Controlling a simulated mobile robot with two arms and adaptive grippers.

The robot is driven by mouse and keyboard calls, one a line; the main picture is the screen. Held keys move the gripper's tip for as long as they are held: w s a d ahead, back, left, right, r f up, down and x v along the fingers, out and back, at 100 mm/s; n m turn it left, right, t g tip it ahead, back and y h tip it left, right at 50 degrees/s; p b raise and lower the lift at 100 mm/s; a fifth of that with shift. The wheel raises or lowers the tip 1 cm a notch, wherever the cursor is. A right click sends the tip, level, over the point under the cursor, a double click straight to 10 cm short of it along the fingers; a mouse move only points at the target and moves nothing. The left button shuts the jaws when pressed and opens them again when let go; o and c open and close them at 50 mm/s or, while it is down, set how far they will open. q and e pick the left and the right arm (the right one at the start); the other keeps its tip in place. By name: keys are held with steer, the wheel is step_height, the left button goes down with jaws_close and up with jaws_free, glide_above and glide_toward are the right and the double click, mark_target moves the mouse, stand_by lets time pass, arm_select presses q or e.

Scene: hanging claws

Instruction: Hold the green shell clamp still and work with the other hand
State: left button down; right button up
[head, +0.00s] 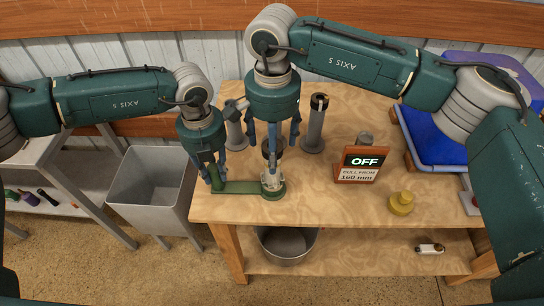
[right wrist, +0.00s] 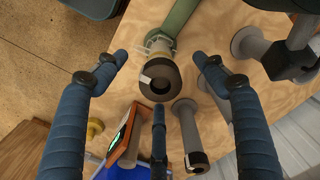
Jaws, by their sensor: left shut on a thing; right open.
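The green shell clamp (head: 238,187) lies at the table's front left, a flat bar with a round end. My left gripper (head: 213,180) is shut on the bar's left part. The clamp also shows at the top of the right wrist view (right wrist: 178,22). A pale fitting (head: 271,181) sits at its round end. A dark ring-shaped head (right wrist: 158,80) with a small white tab appears just above that fitting. My right gripper (head: 272,140) is open over it; its blue fingers stand apart around the ring in the right wrist view, without visible contact.
Grey posts (head: 315,125) stand behind the grippers. A blue tray (head: 432,145) is at the far right. A grey bin (head: 150,185) stands left of the table. The front right tabletop is mostly clear.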

steer(key=shift+r, duration=3)
steer(key=c, duration=0.3)
steer(key=m, duration=0.4)
steer(key=shift+c, duration=0.2)
steer(key=m, duration=0.7)
steer(key=shift+m, duration=0.3)
steer(key=shift+f, duration=3.55)
steer(key=shift+c, duration=0.5)
